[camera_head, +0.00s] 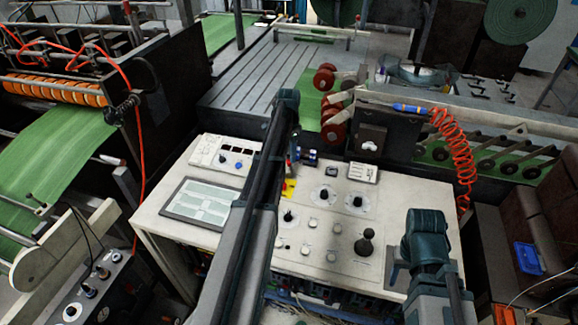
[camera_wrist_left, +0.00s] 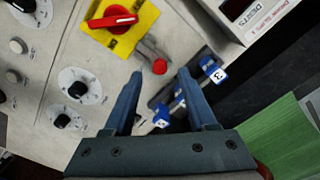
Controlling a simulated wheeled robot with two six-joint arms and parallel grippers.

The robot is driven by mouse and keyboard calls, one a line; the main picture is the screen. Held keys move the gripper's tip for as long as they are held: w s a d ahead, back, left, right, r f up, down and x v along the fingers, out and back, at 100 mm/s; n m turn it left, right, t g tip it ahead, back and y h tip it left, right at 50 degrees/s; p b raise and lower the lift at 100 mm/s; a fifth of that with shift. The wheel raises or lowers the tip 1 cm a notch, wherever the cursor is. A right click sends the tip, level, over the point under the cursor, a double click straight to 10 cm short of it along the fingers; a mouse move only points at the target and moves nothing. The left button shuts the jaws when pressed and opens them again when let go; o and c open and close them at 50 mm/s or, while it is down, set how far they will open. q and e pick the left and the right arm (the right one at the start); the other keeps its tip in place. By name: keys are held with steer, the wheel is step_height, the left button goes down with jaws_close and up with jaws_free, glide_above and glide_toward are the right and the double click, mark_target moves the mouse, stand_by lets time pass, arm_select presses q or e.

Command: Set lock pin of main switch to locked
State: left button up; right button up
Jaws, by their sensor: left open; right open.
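The main switch (camera_wrist_left: 112,20) is a red rotary handle on a yellow plate, at the top left of the left wrist view. In the head view, part of its yellow plate (camera_head: 288,187) shows beside my left arm. Short grey rod-like parts (camera_wrist_left: 152,53) lie beside the plate; I cannot tell for certain which is the lock pin or how it is set. My left gripper (camera_wrist_left: 160,74) is open and empty, its fingertips just short of these parts. A red round tip (camera_wrist_left: 161,121) shows between its fingers. My right gripper is out of view; only its arm shows.
Blue tags (camera_wrist_left: 213,70), one marked 3, are close beside the right finger. Several black knobs (camera_wrist_left: 77,89) stand on the panel to the left. A joystick (camera_head: 364,243) rises near my right arm. A flat screen (camera_head: 200,203) lies left of my left arm.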

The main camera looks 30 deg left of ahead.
mark_target(288, 168)
arm_select(q)
steer(key=shift+f+b, duration=1.05)
steer(key=shift+f, duration=0.5)
arm_select(e)
steer(key=shift+f, duration=1.55)
arm_select(q)
steer(key=shift+c, duration=0.3)
arm_select(e)
steer(key=shift+r, duration=0.1)
arm_select(q)
jaws_close()
